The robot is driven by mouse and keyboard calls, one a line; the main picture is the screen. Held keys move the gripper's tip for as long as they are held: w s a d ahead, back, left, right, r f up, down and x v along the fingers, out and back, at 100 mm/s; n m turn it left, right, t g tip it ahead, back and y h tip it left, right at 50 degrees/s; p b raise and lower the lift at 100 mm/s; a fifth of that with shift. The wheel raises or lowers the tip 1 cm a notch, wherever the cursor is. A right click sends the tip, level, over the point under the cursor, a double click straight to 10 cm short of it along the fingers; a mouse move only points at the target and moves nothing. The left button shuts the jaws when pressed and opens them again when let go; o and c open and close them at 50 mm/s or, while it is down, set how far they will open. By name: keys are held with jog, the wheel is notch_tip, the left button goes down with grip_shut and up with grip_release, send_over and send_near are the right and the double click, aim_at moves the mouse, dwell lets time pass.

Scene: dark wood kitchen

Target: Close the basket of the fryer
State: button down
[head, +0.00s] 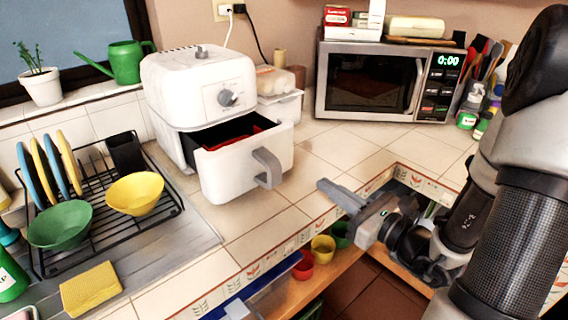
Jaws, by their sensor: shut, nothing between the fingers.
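The white fryer (196,80) stands on the tiled counter left of centre. Its basket (223,175) is pulled out toward the front right, with a dark interior and something red inside. The basket's grey handle (267,168) faces front right. My gripper (325,187) is shut and empty, to the right of the handle and apart from it, near the counter's front edge. Its fingers point left toward the basket.
A dish rack (105,215) with bowls and plates stands left of the fryer. A microwave (372,82) is at the back right, and bottles (482,124) stand beside it. Bare counter (340,148) lies between fryer and microwave. Cups (322,248) sit on a shelf below the counter edge.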

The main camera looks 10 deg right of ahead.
aim_at(279, 155)
jog(key=b+x, duration=0.1)
jog(key=x, duration=1.2)
jog(key=shift+w+a+b, duration=0.3)
jog(key=shift+b, duration=0.1)
